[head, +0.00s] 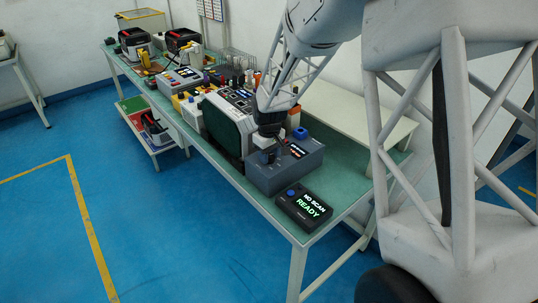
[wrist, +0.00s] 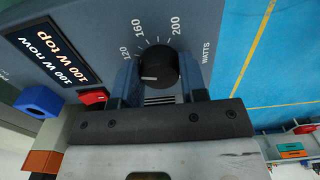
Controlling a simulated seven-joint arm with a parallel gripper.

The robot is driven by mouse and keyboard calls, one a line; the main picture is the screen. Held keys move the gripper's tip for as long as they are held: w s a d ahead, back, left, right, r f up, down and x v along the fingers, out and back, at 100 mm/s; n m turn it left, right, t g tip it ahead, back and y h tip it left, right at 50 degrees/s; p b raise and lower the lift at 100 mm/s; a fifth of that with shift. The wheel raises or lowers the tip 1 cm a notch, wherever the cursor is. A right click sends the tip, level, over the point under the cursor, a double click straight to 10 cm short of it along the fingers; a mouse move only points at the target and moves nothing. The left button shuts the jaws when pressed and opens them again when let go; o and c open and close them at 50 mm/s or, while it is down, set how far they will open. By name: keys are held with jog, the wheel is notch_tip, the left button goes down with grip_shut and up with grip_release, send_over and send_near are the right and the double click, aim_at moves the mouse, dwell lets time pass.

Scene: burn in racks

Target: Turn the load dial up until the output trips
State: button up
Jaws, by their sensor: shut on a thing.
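The load dial (wrist: 160,63) is a black round knob with a white pointer line, on a grey-blue panel marked 120, 160, 200 and WATTS. Its pointer aims to the picture's left, below the 120 mark. My gripper (wrist: 160,78) has its blue fingers on both sides of the dial, shut on it. The panel's display (wrist: 60,60) reads "100 W now" and "100 W top". In the head view the load box (head: 265,182) stands near the bench's front end, and my gripper (head: 267,150) reaches down onto it, hiding the dial.
A red switch (wrist: 93,97) sits close beside the left finger, with a blue part (wrist: 38,102) farther left. A black unit (head: 304,208) showing "NO SCAN READY" lies in front of the load box. Other equipment crowds the green bench (head: 343,190) behind it.

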jog(key=shift+m, duration=0.9)
jog(key=o, duration=0.9)
jog(key=shift+r, duration=0.15)
jog(key=shift+r, duration=3.75)
jog(key=shift+r, duration=0.1)
